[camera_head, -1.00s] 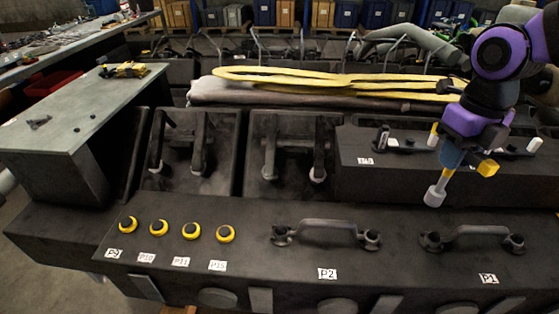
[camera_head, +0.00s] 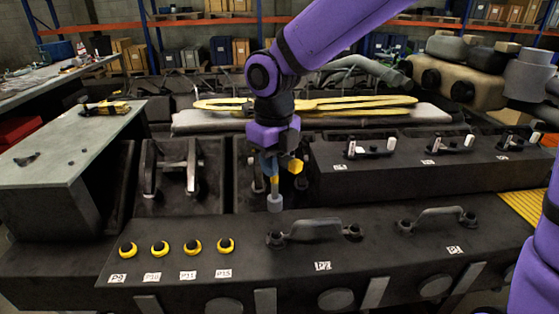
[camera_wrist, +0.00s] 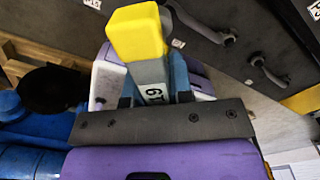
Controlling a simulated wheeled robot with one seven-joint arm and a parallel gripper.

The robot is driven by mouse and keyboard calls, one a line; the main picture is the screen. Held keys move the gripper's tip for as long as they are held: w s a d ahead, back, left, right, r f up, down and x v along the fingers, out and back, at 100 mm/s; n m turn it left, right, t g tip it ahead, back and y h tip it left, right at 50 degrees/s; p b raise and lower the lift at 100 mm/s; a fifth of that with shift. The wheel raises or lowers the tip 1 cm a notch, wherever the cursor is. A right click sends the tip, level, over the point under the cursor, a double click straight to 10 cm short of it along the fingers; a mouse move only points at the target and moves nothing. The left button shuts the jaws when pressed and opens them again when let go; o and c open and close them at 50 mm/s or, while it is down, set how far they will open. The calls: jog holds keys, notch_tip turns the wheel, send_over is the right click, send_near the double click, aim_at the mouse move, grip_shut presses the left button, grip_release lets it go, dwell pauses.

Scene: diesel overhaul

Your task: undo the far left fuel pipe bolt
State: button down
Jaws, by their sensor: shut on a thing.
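My gripper (camera_head: 271,160) is shut on a tool marked 19. The tool has a yellow block end (camera_wrist: 137,34) and a light grey socket end (camera_head: 275,203) pointing down. The socket hangs upright above and close to the left end bolt (camera_head: 276,239) of the fuel pipe (camera_head: 312,225) labelled P2. In the head view there seems to be a small gap between socket and bolt. The P2 pipe's right end bolt (camera_head: 352,232) is bare. A second pipe (camera_head: 440,214) labelled P1 lies to the right. The socket is hidden in the wrist view.
Several yellow-ringed round fittings (camera_head: 160,248) lie left of the pipes. A raised dark block (camera_head: 400,180) with small holders stands behind the pipes on the right. A grey bench (camera_head: 75,135) is at left.

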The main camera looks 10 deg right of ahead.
jog(key=shift+f+m, duration=0.1)
jog(key=shift+m, duration=0.2)
